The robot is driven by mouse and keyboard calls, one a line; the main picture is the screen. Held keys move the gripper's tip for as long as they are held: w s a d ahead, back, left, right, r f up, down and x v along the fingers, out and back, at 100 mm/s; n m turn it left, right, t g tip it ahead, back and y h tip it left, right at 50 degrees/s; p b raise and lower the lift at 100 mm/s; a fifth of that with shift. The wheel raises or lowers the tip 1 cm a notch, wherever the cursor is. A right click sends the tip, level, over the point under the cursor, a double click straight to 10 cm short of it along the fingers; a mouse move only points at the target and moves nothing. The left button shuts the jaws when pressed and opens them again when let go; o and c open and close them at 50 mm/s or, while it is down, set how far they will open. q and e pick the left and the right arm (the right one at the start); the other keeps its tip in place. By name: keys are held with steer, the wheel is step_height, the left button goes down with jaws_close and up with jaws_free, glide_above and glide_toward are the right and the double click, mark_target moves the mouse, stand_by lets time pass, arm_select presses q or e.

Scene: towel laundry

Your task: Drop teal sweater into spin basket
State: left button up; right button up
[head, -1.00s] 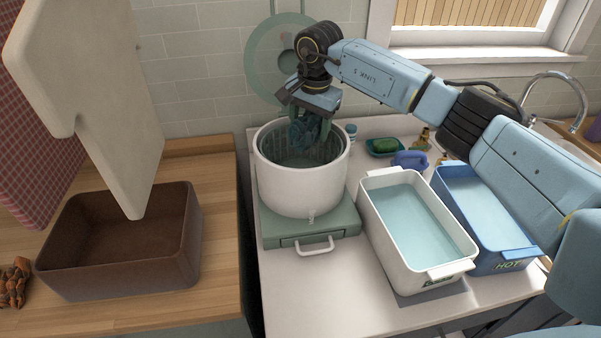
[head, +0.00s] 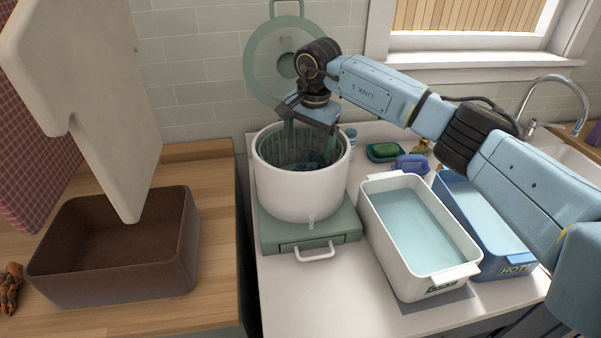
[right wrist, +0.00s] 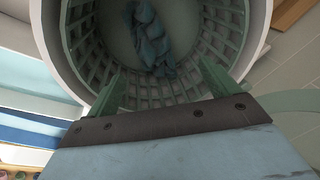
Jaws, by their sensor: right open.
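The teal sweater (right wrist: 152,38) lies crumpled on the floor of the spin basket in the right wrist view. In the head view only a dark part of it (head: 308,164) shows inside. The spin basket (head: 270,150) is a slotted liner inside a white round tub (head: 300,193) on a green base. My right gripper (head: 308,140) is over the basket mouth, fingers pointing down and apart. In the right wrist view its fingers (right wrist: 160,82) are spread with nothing between them, and the sweater is apart from them.
A white basin of water (head: 370,205) and a blue basin marked HOT (head: 515,268) stand right of the tub. A brown bin (head: 115,268) sits on the wooden counter at left. A round green lid (head: 262,72) stands behind the tub. A soap dish (head: 372,153) is nearby.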

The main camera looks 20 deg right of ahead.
step_height(320, 180, up, 13)
steer(key=s, duration=0.2)
steer(key=shift+r+b, duration=0.2)
steer(key=shift+b, duration=0.2)
